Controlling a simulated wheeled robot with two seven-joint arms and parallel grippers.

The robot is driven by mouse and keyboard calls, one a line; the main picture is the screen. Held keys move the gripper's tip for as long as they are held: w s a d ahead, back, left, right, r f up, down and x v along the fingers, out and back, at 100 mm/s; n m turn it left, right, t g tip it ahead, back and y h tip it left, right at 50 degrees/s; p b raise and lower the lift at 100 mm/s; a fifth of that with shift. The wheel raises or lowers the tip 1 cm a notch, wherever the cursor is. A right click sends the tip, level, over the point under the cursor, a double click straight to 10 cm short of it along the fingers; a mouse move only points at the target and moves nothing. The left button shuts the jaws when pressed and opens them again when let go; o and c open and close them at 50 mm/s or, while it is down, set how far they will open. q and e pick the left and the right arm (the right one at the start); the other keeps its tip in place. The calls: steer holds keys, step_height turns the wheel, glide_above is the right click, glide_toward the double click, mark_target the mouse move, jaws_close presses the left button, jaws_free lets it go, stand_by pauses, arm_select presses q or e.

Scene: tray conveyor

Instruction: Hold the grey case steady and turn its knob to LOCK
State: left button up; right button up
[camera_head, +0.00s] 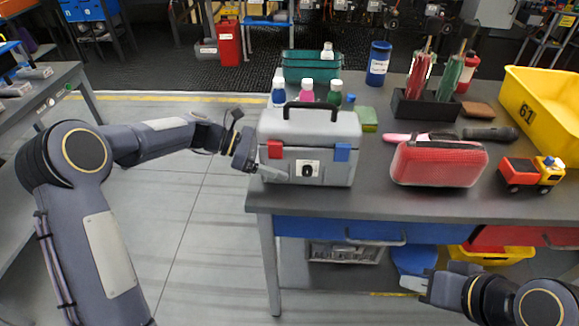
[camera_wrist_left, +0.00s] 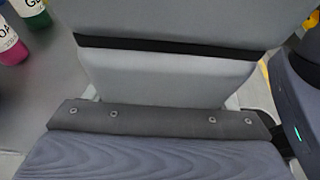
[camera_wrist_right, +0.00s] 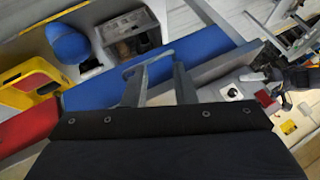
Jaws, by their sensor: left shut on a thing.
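The grey case (camera_head: 345,127) stands upright at the table's near left edge, its black handle (camera_head: 310,106) raised. Its front has a red latch (camera_head: 275,150), a blue latch (camera_head: 342,153) and a dark knob (camera_head: 307,170) on a white plate. The knob's setting is too small to read. My left gripper (camera_head: 262,167) is shut on the case at its left side; the case's grey wall (camera_wrist_left: 165,75) fills much of the left wrist view. My right gripper (camera_head: 421,283) is open and empty, low in front of the table. Its fingers (camera_wrist_right: 160,85) show apart in the right wrist view.
A red pouch (camera_head: 440,164) and a toy truck (camera_head: 530,174) lie right of the case. Several bottles (camera_head: 307,92) and a green bin (camera_head: 312,66) stand behind it. A yellow crate (camera_head: 540,110) is at far right. Blue (camera_head: 340,232) and red (camera_head: 520,238) drawers lie under the tabletop.

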steer(key=o, duration=0.4)
steer(key=w+a+r+t, duration=0.1)
steer(key=w+a, duration=0.2)
steer(key=w+a+r+n+t+y, duration=0.1)
steer(key=w+a, duration=0.2)
steer(key=w+a+t+y, duration=0.1)
steer(key=w+a, duration=0.2)
steer(key=w, duration=0.1)
steer(key=shift+r+n, duration=0.3)
steer(key=shift+r, duration=0.1)
steer(key=shift+c, duration=0.2)
steer(key=n+t+h, duration=0.1)
steer(key=t+h, duration=0.6)
steer(key=t, duration=0.2)
glide_toward(307, 174)
steer(key=w, duration=0.8)
steer(key=shift+d, duration=0.15)
jaws_close()
